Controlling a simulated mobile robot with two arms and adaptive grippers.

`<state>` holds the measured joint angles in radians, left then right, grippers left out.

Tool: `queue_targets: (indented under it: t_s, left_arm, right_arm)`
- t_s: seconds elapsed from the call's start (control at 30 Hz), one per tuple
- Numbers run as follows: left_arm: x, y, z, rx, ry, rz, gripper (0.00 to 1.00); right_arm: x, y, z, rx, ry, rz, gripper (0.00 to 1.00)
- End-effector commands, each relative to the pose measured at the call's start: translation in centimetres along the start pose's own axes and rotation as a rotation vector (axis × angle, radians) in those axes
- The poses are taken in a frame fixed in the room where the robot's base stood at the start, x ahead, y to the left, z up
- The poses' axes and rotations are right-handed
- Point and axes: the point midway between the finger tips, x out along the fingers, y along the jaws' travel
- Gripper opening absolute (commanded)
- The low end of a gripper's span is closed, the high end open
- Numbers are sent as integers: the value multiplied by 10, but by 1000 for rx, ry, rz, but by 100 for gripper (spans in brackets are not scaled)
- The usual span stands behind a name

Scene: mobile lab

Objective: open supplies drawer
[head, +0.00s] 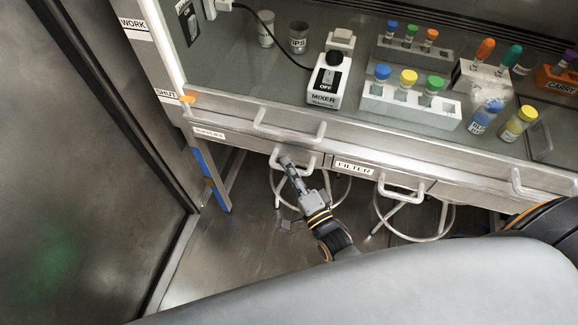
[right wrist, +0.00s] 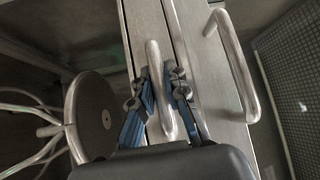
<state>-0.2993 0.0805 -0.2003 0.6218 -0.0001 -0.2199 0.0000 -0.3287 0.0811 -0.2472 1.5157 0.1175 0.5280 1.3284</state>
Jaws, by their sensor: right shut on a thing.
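The supplies drawer (head: 235,140) is the left drawer under the counter, with a small label at its left end. Its front looks about flush with the drawer beside it. Its metal bar handle (head: 311,164) also shows in the right wrist view (right wrist: 154,62). My right gripper (head: 288,164) reaches up to this handle from below. In the right wrist view its blue and black fingers (right wrist: 165,88) lie on both sides of the bar, shut on it. My left gripper is not in view.
The drawer labelled FILTER (head: 354,168) is to the right. Round stools (head: 413,225) stand under the counter. A mixer (head: 327,82) and a rack of capped tubes (head: 408,106) stand on top. Floor (head: 235,255) is open in front; a dark door (head: 80,170) is at left.

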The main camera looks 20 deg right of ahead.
Motion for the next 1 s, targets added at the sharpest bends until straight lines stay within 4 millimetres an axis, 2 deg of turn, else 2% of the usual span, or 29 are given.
queue_targets:
  t_s: [0.27,0.7,1.0]
  left_arm:
    - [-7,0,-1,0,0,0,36]
    - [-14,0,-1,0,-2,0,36]
    - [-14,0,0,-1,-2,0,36]
  right_arm:
    - [-26,-6,25,4,-2,5,0]
    - [-89,-22,89,3,-1,5,0]
    - [-110,-28,110,0,-2,4,0]
